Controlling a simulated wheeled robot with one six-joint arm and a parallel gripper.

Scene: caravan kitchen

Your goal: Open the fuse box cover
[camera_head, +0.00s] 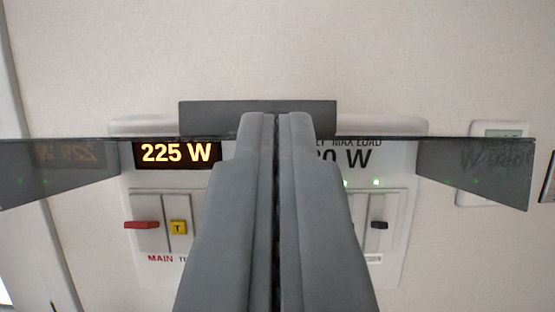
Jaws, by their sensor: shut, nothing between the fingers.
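The fuse box cover (475,172) is a dark, smoky see-through sheet. It stands out from the wall toward me, raised and seen nearly edge-on, with its side walls hanging at left and right. A dark grey tab (205,118) rises above its top line in the middle. The white fuse box panel (400,230) shows below it, with its switches uncovered. My gripper (276,118) is shut and empty, pointing at the panel. Its fingertips overlap the tab in the picture; I cannot tell whether they touch it. The fingers hide the panel's middle.
The panel has a lit display (177,153) reading 225 W, a red switch (141,225), a yellow switch (179,227) and a black switch (378,225). A small white wall unit (485,190) is at the right. The wall above is bare.

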